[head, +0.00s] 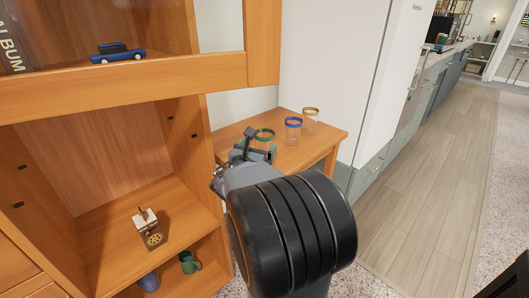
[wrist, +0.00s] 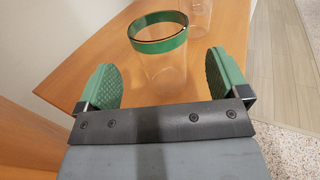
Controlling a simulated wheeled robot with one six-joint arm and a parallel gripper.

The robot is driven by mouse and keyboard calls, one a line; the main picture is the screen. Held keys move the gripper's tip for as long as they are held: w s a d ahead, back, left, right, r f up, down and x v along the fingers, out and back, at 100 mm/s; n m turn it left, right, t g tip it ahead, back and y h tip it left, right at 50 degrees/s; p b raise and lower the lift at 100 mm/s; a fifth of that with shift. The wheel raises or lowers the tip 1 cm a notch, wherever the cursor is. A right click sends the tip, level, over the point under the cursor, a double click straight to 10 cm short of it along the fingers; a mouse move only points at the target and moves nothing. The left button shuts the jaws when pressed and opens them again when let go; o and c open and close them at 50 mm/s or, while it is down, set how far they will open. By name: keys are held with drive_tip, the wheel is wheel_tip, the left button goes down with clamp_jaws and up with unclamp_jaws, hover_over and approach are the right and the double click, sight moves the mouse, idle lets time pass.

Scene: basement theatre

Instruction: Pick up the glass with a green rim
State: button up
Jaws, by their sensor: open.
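The glass with a green rim (head: 265,136) stands upright on a small wooden table (head: 323,135) in the head view, partly hidden by my gripper. In the wrist view the same clear glass (wrist: 163,72) stands just ahead, its green rim tilted toward the camera. My gripper (wrist: 165,82) is open, with one green pad to the left of the glass and one to the right.
A blue-rimmed glass (head: 293,131) and a gold-rimmed glass (head: 310,120) stand close behind to the right. A wooden cabinet (head: 150,85) is on the left, holding a blue toy car (head: 117,53) and a small model (head: 148,228). Open floor (head: 430,190) lies to the right.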

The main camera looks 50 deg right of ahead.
sight(261, 144)
drive_tip(key=shift+b+x, duration=0.9)
drive_tip(key=shift+x, duration=2.05)
drive_tip(key=shift+c, duration=0.2)
drive_tip(key=c, duration=1)
